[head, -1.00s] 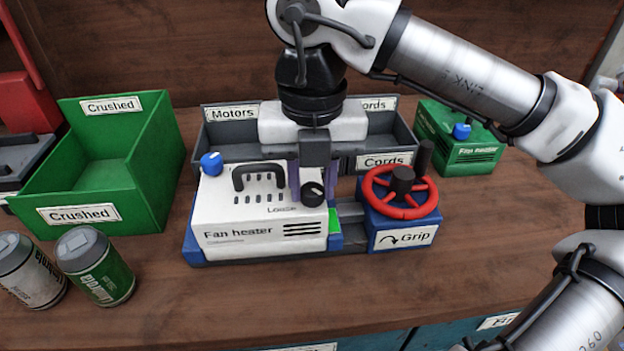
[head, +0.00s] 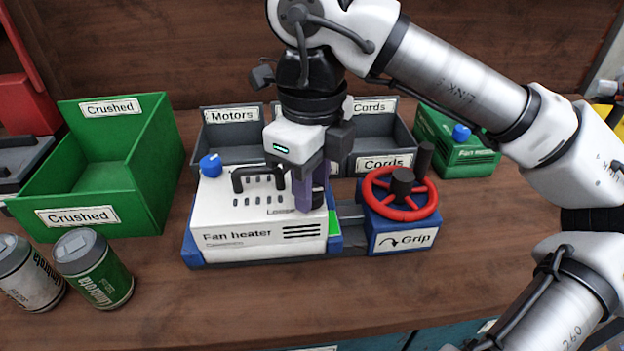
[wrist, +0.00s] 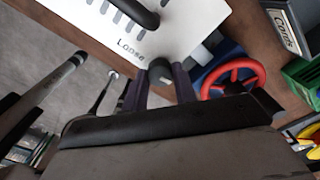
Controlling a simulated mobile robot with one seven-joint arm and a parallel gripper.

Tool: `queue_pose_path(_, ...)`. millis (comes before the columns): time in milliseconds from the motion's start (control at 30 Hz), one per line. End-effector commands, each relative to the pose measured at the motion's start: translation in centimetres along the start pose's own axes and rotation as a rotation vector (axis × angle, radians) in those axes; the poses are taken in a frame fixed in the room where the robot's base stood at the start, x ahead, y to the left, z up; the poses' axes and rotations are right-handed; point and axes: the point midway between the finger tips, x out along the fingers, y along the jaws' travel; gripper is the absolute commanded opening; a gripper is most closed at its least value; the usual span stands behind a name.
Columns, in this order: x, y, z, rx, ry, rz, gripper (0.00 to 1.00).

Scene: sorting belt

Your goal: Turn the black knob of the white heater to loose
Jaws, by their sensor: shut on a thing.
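The white fan heater (head: 225,220) sits upright in a blue holder on the bench, with a black handle and a printed word "Loose" on top. Its black knob (wrist: 160,71) is at the top right corner, between my two purple fingers in the wrist view. My gripper (head: 312,203) points down over that corner and is shut on the knob. In the head view the fingers hide most of the knob, so its pointer direction cannot be read.
A blue block (head: 385,222) labelled "Grip" with a red handwheel (head: 428,205) stands close right of the heater. A blue button (head: 211,165) is on the heater's back left corner. Grey bins stand behind, a green Crushed bin (head: 150,195) and cans left.

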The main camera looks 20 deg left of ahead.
Motion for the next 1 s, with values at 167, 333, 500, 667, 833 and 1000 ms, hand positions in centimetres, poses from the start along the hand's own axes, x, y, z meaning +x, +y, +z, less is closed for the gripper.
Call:
queue_pose_path(167,-0.07,-0.04,0.11,-0.168,-0.005,0.0,0.05)
queue_pose_path(333,-0.09,-0.03,0.06,-0.328,-0.004,0.0,0.05)
queue_pose_path(500,-0.1,0.0,0.06,-0.48,-0.003,0.0,0.05)
queue_pose_path(667,-0.1,0.0,0.05,-0.601,-0.002,0.0,0.05)
queue_pose_path(833,-0.07,0.0,0.03,-0.698,-0.001,0.0,0.05)
queue_pose_path(1000,-0.04,0.0,0.02,-0.759,-0.001,0.0,0.05)
